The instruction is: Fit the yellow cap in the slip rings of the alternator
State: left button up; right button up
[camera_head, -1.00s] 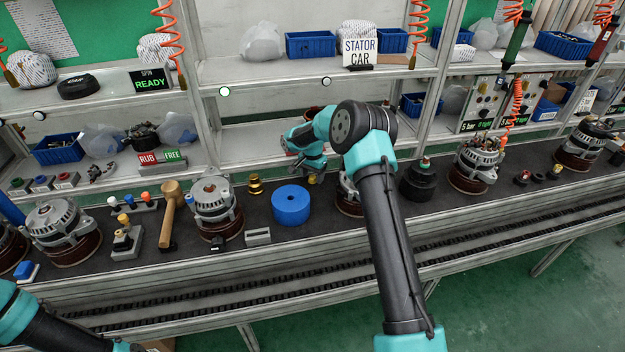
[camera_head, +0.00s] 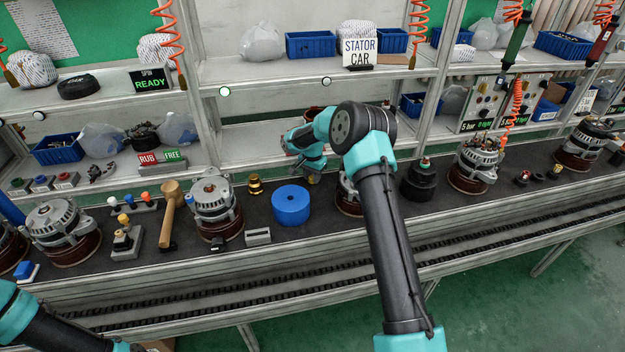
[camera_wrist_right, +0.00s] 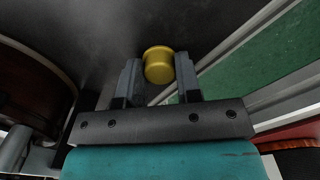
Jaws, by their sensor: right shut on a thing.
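The yellow cap (camera_wrist_right: 158,68) sits between the fingers of my right gripper (camera_wrist_right: 157,70) in the right wrist view. The gripper is shut on it, and the cap's rounded side and flat end show. In the head view my right gripper (camera_head: 315,177) is over the bench, behind my forearm and right of a blue round block; the cap is hard to make out there. Brass-coloured rings (camera_head: 255,185) stand on the bench left of this gripper. An alternator (camera_head: 213,207) stands further left; another (camera_head: 348,198) is partly hidden by my right arm. My left gripper is out of view.
The blue round block (camera_head: 291,205) and a small grey block (camera_head: 257,236) are close by. A wooden mallet (camera_head: 171,205) stands left of the alternator. A black round part (camera_head: 420,180) is right of my arm. Shelf posts rise behind the bench.

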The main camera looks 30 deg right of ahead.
aim_at(312, 176)
jog(key=shift+c, duration=0.9)
jog(key=shift+r, duration=0.15)
jog(key=shift+r, duration=1.6)
jog(key=s+a, duration=0.1)
jog(key=s, duration=0.4)
jog(key=s+a, duration=0.2)
jog(key=s, duration=0.4)
jog(key=s+a, duration=0.2)
jog(key=s, duration=0.4)
jog(key=shift+s+a, duration=0.1)
jog(key=shift+a, duration=0.15)
jog(key=shift+r, duration=0.1)
